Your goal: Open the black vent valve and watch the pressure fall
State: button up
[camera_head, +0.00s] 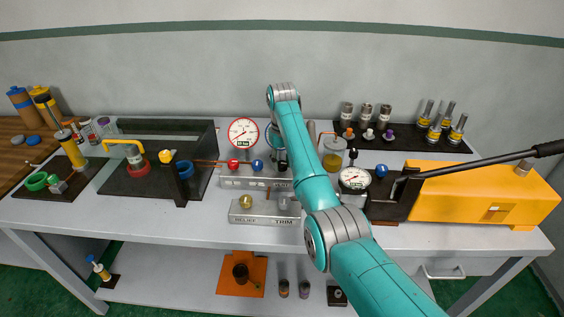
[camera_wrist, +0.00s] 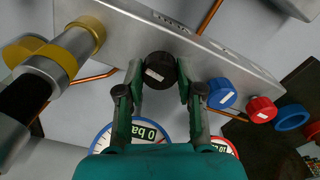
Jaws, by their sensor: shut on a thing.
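The black vent valve (camera_wrist: 160,70) is a round black knob with a small white label, on the side of a grey manifold block (camera_wrist: 225,60) in the wrist view. My gripper (camera_wrist: 160,77) is shut on it, one finger on each side. A blue-rimmed gauge (camera_wrist: 135,133) shows partly below, its readout starting with 0; my gripper covers part of it. A red-rimmed gauge (camera_wrist: 223,147) is partly cut off by my gripper. In the head view my arm hides the gripper and black valve; the red-rimmed gauge (camera_head: 243,132) stands left of the arm.
A blue knob (camera_wrist: 221,94) and red knob (camera_wrist: 262,109) sit close right of my gripper. A brass-collared cylinder (camera_wrist: 62,62) and copper pipes lie left. A white dial gauge (camera_head: 355,178) and yellow pump (camera_head: 470,195) with a long black lever stand right of my arm.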

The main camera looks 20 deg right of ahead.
dwell(0.4)
jog(key=o, duration=1.1)
jog(key=shift+o, duration=0.2)
